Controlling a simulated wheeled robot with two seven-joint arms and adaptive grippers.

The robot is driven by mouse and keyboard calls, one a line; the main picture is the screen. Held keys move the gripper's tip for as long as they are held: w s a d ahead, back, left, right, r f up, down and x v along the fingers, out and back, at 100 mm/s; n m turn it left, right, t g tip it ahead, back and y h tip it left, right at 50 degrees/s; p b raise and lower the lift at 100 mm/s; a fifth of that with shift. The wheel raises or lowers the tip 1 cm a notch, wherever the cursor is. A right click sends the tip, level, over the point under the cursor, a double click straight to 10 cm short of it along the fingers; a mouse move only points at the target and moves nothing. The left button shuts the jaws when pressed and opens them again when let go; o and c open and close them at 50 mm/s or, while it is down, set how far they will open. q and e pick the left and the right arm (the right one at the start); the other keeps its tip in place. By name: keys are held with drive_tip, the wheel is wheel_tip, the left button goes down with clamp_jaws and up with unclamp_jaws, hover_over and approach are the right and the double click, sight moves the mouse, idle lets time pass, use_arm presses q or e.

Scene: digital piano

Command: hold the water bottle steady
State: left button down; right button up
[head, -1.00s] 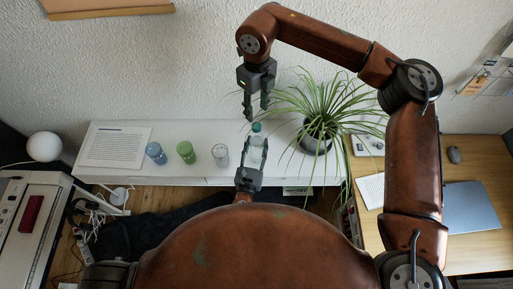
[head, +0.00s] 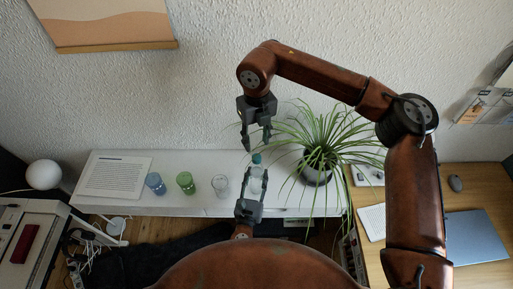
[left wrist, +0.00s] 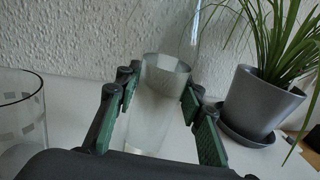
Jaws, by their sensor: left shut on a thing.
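The clear water bottle (head: 255,184) with a teal cap stands upright at the front of the white shelf. In the left wrist view the translucent bottle (left wrist: 158,105) is between the green-padded fingers. My left gripper (head: 249,204) is shut on its lower part, which it partly hides in the head view. My right gripper (head: 256,148) points down just above the cap, open, with a gap between its fingers. I see nothing held in it.
Blue (head: 155,183), green (head: 186,183) and clear (head: 220,185) glasses stand left of the bottle on the white shelf (head: 180,208). A potted plant (head: 317,165) is close on the right, its leaves spreading toward my right gripper. A wooden desk (head: 470,195) is further right.

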sight(257, 157)
drive_tip(key=m, duration=1.3)
drive_tip(key=shift+m, duration=0.4)
drive_tip(key=m, duration=0.4)
drive_tip(key=shift+f+m, duration=0.45)
drive_tip(key=shift+m, duration=0.05)
drive_tip(key=shift+f, duration=3.55)
drive_tip(key=shift+c, duration=0.3)
